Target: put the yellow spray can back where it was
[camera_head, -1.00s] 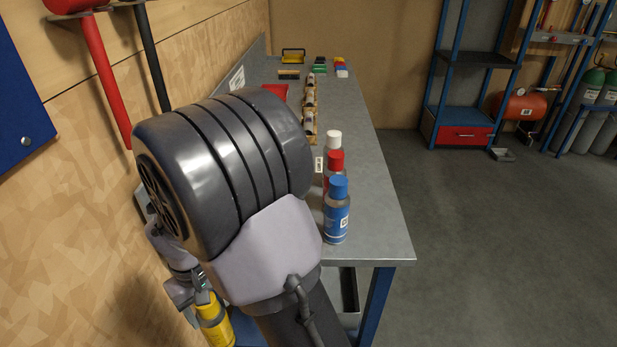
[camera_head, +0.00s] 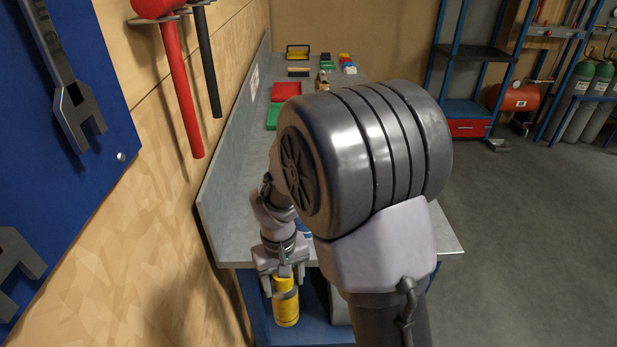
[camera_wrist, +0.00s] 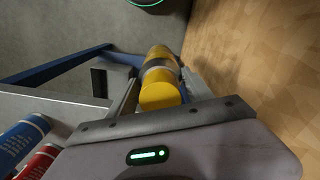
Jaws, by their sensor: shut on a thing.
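The yellow spray can (camera_head: 286,305) has a grey band and hangs in my gripper (camera_head: 283,284) in the head view. It is in front of the bench's near edge, below the top's level. In the wrist view the yellow can (camera_wrist: 160,93) lies between the two fingers of my gripper (camera_wrist: 157,85), which is shut on it. A blue can (camera_wrist: 22,142) and a red can (camera_wrist: 40,162) stand at the lower left of the wrist view. In the head view my arm hides most of these cans.
The grey workbench (camera_head: 240,180) runs along the wooden wall, with a red bin (camera_head: 286,91) and a green bin (camera_head: 273,117) on it. A red mallet (camera_head: 183,95) hangs on the wall at left, beside a blue tool panel (camera_head: 110,130). Open floor (camera_head: 530,240) lies at right.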

